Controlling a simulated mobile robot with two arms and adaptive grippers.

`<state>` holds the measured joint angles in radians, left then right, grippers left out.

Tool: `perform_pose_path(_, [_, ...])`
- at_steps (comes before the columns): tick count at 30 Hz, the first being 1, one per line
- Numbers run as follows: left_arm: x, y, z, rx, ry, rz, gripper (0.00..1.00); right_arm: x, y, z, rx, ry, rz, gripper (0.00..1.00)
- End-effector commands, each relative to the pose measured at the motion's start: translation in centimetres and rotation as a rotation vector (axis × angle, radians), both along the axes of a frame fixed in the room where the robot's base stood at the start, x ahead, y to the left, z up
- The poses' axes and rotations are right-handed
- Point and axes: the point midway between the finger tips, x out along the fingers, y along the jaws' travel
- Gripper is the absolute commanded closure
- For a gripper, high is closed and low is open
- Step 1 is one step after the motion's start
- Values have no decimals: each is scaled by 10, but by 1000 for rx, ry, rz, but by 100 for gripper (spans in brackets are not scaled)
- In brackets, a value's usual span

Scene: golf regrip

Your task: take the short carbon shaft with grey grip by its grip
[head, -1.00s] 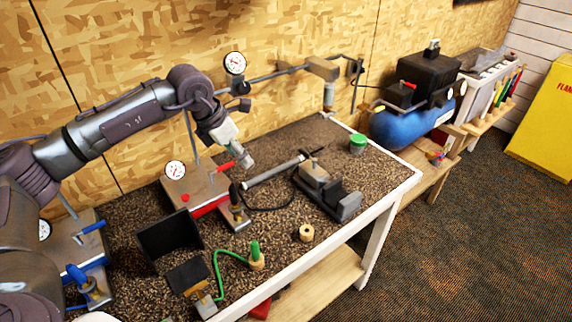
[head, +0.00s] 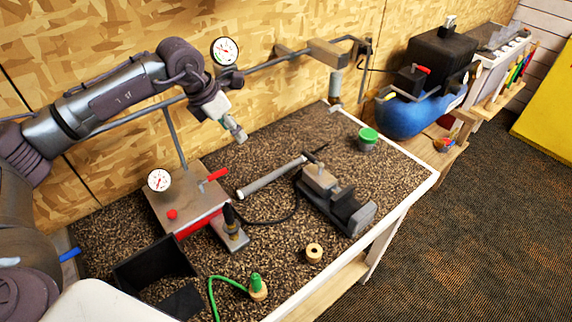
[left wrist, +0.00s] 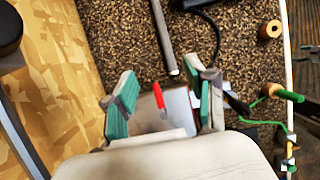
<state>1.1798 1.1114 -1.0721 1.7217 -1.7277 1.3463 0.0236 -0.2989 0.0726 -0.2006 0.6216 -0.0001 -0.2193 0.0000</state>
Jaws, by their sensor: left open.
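The short shaft's grey grip (head: 270,178) lies slanted on the bench top, its free end toward the left. A thin dark shaft (head: 314,155) shows beyond its far end, beside the vise. My left gripper (head: 238,132) is above the bench, up and left of the grip in the head view, and apart from it. In the left wrist view my left gripper (left wrist: 165,100) is open and empty, with teal pads. The grey grip (left wrist: 167,45) shows there ahead of the fingers, roughly along the gap between them.
A black-and-grey vise (head: 337,200) stands right of the grip. A metal plate fixture with a red handle (head: 213,177) and a gauge (head: 159,180) stands left. A black bin (head: 155,262) is at the front left. A green-lidded jar (head: 368,139) stands at the back right.

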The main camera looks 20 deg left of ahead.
Motion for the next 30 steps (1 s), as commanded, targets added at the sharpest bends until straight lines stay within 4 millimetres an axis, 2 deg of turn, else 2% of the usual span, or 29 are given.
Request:
perform_pose_path(11, [0, 0, -41, -1, -1, 0, 44, -10, -12, -42, -15, 15, 4, 32])
perform_pose_path(18, [0, 0, -79, -1, -1, 0, 44, -5, -12, -80, -14, 8, 4, 32])
perform_pose_path(21, [0, 0, -89, -1, -2, 0, 44, -2, -11, -90, -12, 4, 3, 32])
perform_pose_path(26, [2, -2, -99, -1, 2, 1, 44, -1, -6, -90, -8, 2, 1, 32])
perform_pose_path(30, [10, -8, -121, 0, 5, -1, 44, -1, -2, -82, -2, 2, 0, 32])
